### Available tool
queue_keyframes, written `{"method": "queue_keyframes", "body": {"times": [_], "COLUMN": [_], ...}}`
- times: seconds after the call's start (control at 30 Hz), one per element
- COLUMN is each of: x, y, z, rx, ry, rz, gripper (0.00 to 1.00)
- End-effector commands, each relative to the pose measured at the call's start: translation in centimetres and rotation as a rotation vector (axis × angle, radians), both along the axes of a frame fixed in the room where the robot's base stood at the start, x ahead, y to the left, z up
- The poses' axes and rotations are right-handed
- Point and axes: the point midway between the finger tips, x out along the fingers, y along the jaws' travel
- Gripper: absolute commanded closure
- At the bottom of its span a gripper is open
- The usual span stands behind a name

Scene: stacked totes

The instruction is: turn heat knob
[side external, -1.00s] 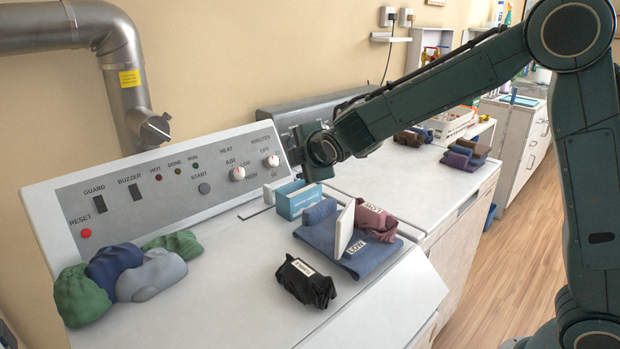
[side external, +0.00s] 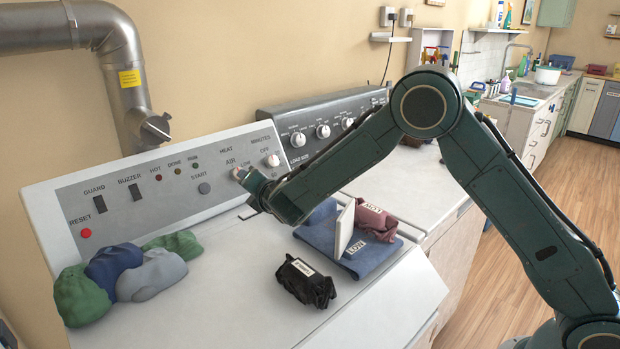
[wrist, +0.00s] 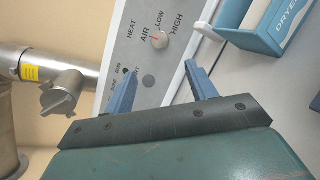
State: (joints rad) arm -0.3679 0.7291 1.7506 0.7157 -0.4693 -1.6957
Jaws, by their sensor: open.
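The heat knob (side external: 237,173) is a small white dial on the grey panel of the near machine. In the wrist view the knob (wrist: 161,40) has labels AIR, LOW and HIGH around it, and its red mark points toward AIR. My gripper (wrist: 162,72) is open and empty, its two blue fingers spread apart. The knob shows beyond the fingertips, roughly in line with the gap; no contact is visible. In the side view my gripper (side external: 249,182) is just right of and below the knob, partly hidden by my arm.
The minutes knob (side external: 273,160) is right of the heat knob. A blue-and-white dryer box (wrist: 258,27) stands close by. Folded cloths (side external: 374,258), a black bundle (side external: 303,282) and rolled cloths (side external: 135,273) lie on the machine top. A grey duct (side external: 125,75) rises behind the panel.

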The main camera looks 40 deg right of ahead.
Motion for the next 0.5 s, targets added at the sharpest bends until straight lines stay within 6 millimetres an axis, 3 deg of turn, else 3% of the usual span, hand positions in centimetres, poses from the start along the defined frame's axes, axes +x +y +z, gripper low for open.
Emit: {"method": "queue_keyframes", "body": {"times": [0.5], "x": [3.9], "y": [-1.2], "z": [-1.1], "rx": [0.002], "ry": [0.000], "rz": [-0.003], "gripper": [0.44]}}
